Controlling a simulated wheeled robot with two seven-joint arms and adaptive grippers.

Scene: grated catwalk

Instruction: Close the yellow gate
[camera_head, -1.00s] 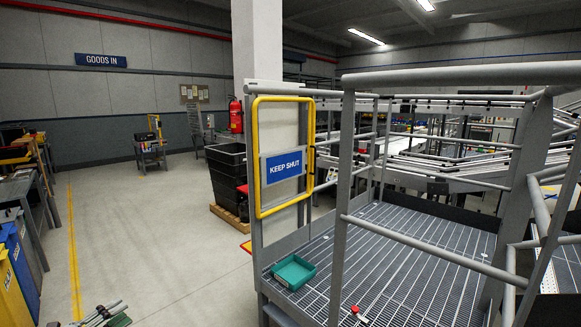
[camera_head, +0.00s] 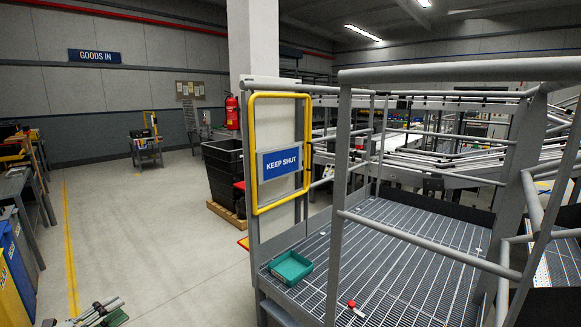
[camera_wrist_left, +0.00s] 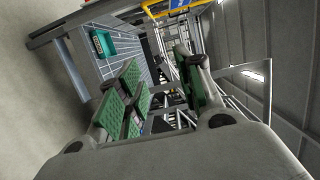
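The yellow gate (camera_head: 253,150) carries a blue KEEP SHUT sign (camera_head: 282,163). It hangs at the grey post on the platform's left and runs back along that side, so the entry to its right stands open. In the left wrist view, part of the gate (camera_wrist_left: 157,11) shows at the top. My left gripper (camera_head: 100,313) is low at the bottom left of the head view, well apart from the gate. In the wrist view its green-padded fingers (camera_wrist_left: 160,72) are spread with nothing between them. My right gripper is not in view.
A grey railing (camera_head: 420,243) stands at the front right of the grated platform (camera_head: 390,250). A teal tray (camera_head: 291,268) and a small red-ended object (camera_head: 354,306) lie on the grating. Black bins (camera_head: 222,170) stand behind the gate.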

